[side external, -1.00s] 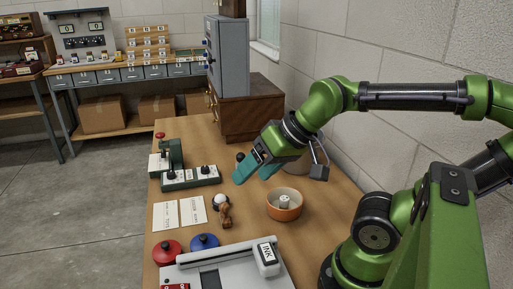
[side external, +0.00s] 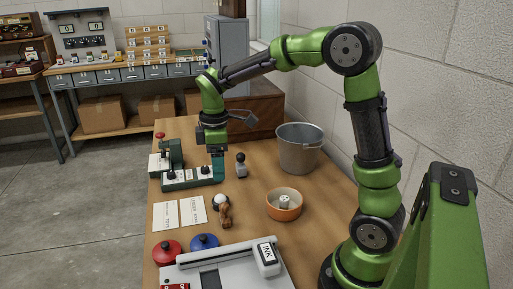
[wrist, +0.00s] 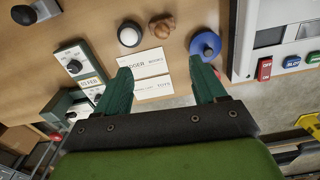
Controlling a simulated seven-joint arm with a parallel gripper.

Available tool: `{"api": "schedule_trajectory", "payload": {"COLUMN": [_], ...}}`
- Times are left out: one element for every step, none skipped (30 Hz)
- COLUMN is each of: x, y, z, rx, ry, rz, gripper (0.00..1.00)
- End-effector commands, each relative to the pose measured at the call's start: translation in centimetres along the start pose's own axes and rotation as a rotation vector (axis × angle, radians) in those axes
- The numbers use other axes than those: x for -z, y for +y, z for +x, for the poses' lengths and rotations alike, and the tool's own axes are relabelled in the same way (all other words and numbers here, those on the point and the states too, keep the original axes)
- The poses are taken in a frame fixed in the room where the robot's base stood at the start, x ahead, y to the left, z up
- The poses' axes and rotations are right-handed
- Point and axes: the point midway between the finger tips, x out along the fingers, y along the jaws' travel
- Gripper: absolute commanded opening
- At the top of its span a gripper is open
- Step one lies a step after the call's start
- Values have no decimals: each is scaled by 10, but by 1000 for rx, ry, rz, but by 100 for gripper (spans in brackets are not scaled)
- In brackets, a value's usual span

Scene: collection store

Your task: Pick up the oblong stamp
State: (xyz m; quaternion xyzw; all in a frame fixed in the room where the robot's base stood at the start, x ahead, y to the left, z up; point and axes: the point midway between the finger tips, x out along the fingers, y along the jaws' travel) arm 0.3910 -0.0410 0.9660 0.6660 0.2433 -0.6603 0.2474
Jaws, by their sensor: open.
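A small stamp with a dark knobbed handle on a grey block base (side external: 241,168) stands upright on the table; it may be the oblong stamp. It also shows at the top left corner of the wrist view (wrist: 25,14). A brown wooden-handled piece (side external: 225,214) and a white-knobbed piece (side external: 220,200) stand close together nearer the front. My gripper (side external: 217,162) points down just left of the dark-handled stamp, apart from it. In the wrist view its teal fingers (wrist: 160,70) are spread, with nothing between them. Its exact height is hard to tell.
A green switch box (side external: 190,178) lies beside and partly behind my fingers. A metal bucket (side external: 300,150) and an orange bowl (side external: 284,208) stand to the right. Two paper cards (side external: 180,213), red and blue round pieces (side external: 205,243) and a grey ink device (side external: 225,270) are nearer the front.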

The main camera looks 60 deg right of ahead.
Motion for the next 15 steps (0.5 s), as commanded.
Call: {"api": "schedule_trajectory", "payload": {"x": [-1, -2, -2, -2, -2, -2, -2, -2, -3, -3, -3, -3, -3, -3, -3], "y": [-1, -2, -2, -2, -3, -3, -3, -3, -4, -4, -4, -4, -4, -4, -4], "z": [-1, 0, 2, 4, 7, 12, 18, 24, 32, 39, 46, 55, 62, 68, 77], "rx": [4, 6, 10, 11, 11, 11, 13, 14, 13, 14, 14, 13, 14, 15, 14], "ry": [-5, -7, -8, -9, -9, -9, -10, -11, -10, -11, -11, -10, -11, -10, -10], "rz": [-36, -52, -67, -74, -79, -81, -80, -80, -80, -80, -79, -80, -79, -78, -78], "gripper": [70, 70, 70, 70, 70, 70, 70, 70, 70, 70, 70, 70, 70, 70, 70]}}
